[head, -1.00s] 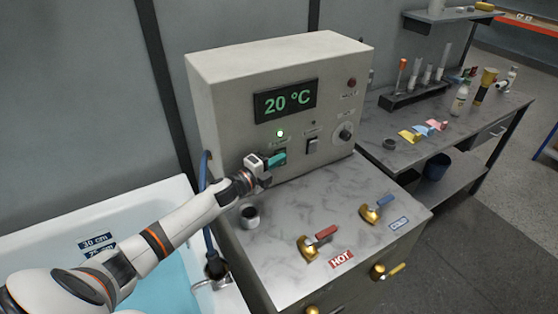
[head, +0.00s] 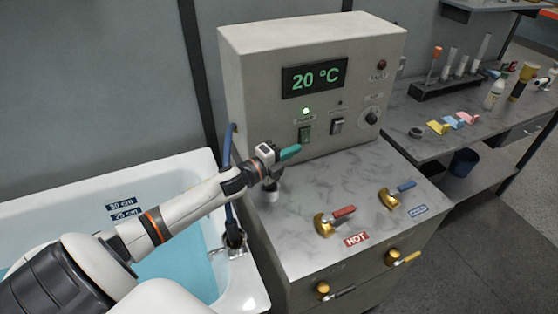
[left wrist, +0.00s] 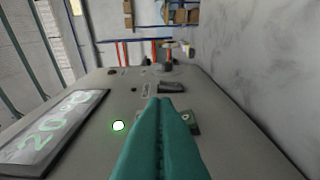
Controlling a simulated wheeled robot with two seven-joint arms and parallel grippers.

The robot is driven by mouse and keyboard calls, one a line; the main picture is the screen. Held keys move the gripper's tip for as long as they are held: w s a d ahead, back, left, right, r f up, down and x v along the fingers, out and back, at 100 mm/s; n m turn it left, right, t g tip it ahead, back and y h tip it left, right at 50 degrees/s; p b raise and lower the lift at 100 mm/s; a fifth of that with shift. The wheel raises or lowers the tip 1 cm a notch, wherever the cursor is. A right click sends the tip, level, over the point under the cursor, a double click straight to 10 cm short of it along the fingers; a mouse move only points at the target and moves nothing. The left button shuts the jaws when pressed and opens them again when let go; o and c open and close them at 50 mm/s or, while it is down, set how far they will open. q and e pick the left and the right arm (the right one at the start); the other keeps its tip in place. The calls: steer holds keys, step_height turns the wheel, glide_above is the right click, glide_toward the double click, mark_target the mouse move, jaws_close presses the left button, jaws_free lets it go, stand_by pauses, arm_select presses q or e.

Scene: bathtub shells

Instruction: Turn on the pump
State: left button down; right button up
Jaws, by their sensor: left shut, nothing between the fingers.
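The control box (head: 250,60) stands on the grey counter. Its display (head: 314,77) reads 20 °C. A small lamp (head: 306,111) on it glows green, and it also glows in the left wrist view (left wrist: 119,126). Below the lamp is a green rocker switch (head: 305,135); its label is too small to read surely. A dark rocker switch (head: 337,126) sits to its right. My left gripper (head: 290,153), with teal fingers, is shut and empty, just below and in front of the green switch. In the left wrist view its fingers (left wrist: 160,140) hide part of that switch. My right gripper is out of view.
Valves with red (head: 343,211) and blue (head: 406,186) handles stand on the counter (head: 300,190). A bathtub (head: 190,163) with blue water is at left. A round knob (head: 371,117) is on the box. A side bench (head: 400,115) holds tubes and bottles.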

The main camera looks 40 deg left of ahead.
arm_select(q)
steer(key=v, duration=0.3)
steer(key=b+v, duration=0.1)
steer(key=shift+s+d+r, duration=0.25)
steer(key=shift+s+d, duration=0.05)
steer(key=shift+s, duration=0.05)
steer(key=shift+a, duration=0.15)
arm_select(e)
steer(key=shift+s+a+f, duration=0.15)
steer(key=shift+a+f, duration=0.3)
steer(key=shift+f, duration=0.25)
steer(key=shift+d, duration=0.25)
